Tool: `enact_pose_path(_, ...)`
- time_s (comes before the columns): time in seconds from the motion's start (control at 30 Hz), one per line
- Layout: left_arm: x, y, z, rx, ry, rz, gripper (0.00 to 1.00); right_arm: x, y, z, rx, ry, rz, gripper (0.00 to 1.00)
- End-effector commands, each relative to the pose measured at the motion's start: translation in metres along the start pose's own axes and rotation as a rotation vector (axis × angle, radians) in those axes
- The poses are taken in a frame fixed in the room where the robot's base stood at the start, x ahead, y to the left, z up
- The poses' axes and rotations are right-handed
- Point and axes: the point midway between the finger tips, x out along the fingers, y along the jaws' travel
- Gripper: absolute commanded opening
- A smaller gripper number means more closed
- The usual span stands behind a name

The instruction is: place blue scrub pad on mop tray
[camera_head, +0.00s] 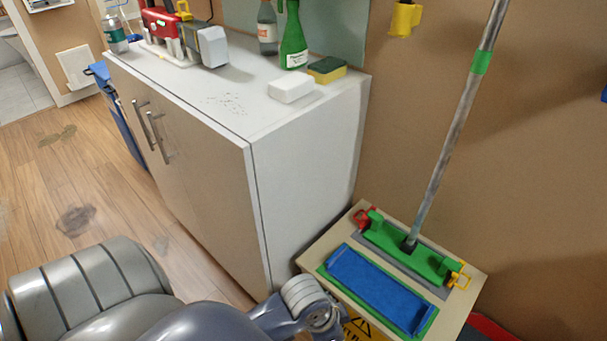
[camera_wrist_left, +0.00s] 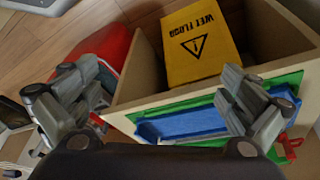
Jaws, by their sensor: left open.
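The blue scrub pad (camera_head: 375,285) lies flat, long side slanting, on a green-edged base (camera_head: 418,329) on top of a beige box stand. Beside it, the green mop head (camera_head: 385,243) rests on a grey pad, its pole upright and leaning. I cannot tell which of these is the mop tray. My left gripper (camera_wrist_left: 160,105) is open, fingers wide apart. In the left wrist view, its right finger overlaps the blue pad (camera_wrist_left: 190,122) and hides part of it; contact cannot be told. My right gripper is not in view.
The beige stand (camera_wrist_left: 135,100) holds a yellow wet-floor sign (camera_wrist_left: 203,45). A red bin (camera_wrist_left: 112,45) stands beside it. A white cabinet (camera_head: 310,190) stands to its left, with sponges (camera_head: 327,70) and bottles on top. The wooden floor is open at left.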

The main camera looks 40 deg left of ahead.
Motion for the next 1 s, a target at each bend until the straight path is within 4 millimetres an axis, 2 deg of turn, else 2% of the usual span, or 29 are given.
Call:
enact_pose_path(0.03,-0.009,0.001,0.017,-0.094,-0.008,-0.034,1.0,0.0,0.0,0.0,0.0,0.0,0.0,0.0)
enact_pose_path(0.1,-0.021,-0.005,0.035,-0.205,-0.018,-0.092,1.0,0.0,0.0,0.0,0.0,0.0,0.0,0.0)
enact_pose_path(0.2,-0.034,-0.012,0.055,-0.316,-0.03,-0.152,1.0,0.0,0.0,0.0,0.0,0.0,0.0,0.0)
enact_pose_path(0.3,-0.041,-0.016,0.065,-0.369,-0.035,-0.186,1.0,0.0,0.0,0.0,0.0,0.001,0.0,0.0)
enact_pose_path(0.87,-0.042,-0.017,0.066,-0.377,-0.037,-0.192,1.0,0.0,0.0,0.0,0.0,-0.001,-0.001,0.0)
enact_pose_path(1.0,-0.035,-0.018,0.067,-0.376,-0.047,-0.188,1.0,0.008,-0.001,0.001,-0.001,-0.013,-0.003,0.0)
